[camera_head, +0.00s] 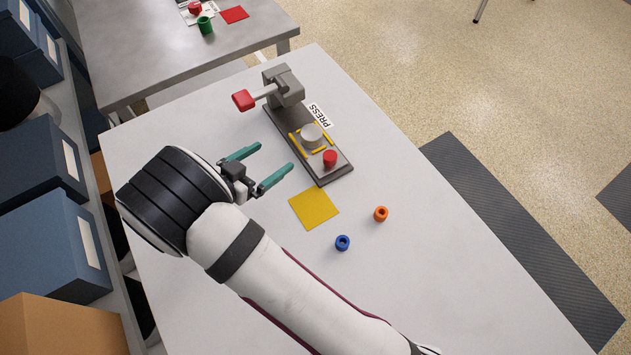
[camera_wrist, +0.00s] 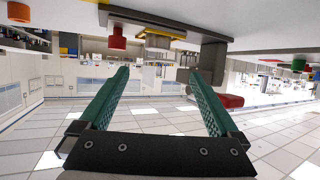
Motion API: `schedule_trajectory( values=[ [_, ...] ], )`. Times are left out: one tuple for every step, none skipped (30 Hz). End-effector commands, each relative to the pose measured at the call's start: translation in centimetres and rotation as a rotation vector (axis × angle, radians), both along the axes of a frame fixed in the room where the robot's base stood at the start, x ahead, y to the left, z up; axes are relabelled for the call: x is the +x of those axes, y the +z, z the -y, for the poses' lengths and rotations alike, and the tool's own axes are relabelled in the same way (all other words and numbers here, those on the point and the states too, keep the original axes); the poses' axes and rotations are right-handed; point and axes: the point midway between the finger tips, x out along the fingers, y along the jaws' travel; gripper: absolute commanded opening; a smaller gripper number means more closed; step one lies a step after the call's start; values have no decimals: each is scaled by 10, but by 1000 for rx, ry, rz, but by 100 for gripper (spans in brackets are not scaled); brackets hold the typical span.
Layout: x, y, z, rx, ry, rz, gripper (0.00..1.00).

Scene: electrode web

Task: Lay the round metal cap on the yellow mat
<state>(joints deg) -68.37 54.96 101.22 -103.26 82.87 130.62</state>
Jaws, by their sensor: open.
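The round metal cap (camera_head: 312,136) is a light grey disc-like cylinder sitting on the dark base of the press, between yellow guide strips. The yellow mat (camera_head: 314,209) lies flat and bare on the white table, just in front of the press base. My gripper (camera_head: 274,158) has its teal fingers spread apart with nothing between them. In the head view it appears left of the cap and above-left of the mat. The wrist view shows both fingers (camera_wrist: 158,72) open, with the scene upside down and the press along the top.
The press (camera_head: 285,85) has a red handle (camera_head: 243,100) and a red button (camera_head: 330,158) near the cap. A blue ring (camera_head: 342,243) and an orange ring (camera_head: 381,213) stand near the mat. The table's right front is clear. Shelved boxes (camera_head: 45,240) stand at left.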

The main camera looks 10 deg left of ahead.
Motion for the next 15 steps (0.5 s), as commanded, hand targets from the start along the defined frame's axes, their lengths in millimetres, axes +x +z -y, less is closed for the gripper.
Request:
schedule_trajectory(
  values=[
    [2, 4, 6, -5, -16, -8, 98],
    [5, 9, 14, -17, -39, -23, 98],
    [10, 20, 34, -38, -91, -59, 98],
    [13, 31, 55, -59, -142, -101, 98],
    [15, 44, 81, -82, -205, -161, 98],
    [12, 62, 123, -106, -297, -266, 98],
    [4, 76, 157, -113, -365, -366, 98],
    [-10, 89, 190, -107, -425, -478, 98],
    [-34, 103, 228, -74, -478, -634, 98],
    [-55, 112, 252, -30, -499, -749, 98],
    [-79, 119, 269, 29, -499, -855, 98],
    [-110, 126, 285, 127, -474, -978, 98],
    [-132, 129, 290, 209, -438, -1048, 98],
    [-151, 132, 292, 288, -388, -1099, 98],
    [-172, 135, 290, 388, -313, -1138, 98]
  ],
)
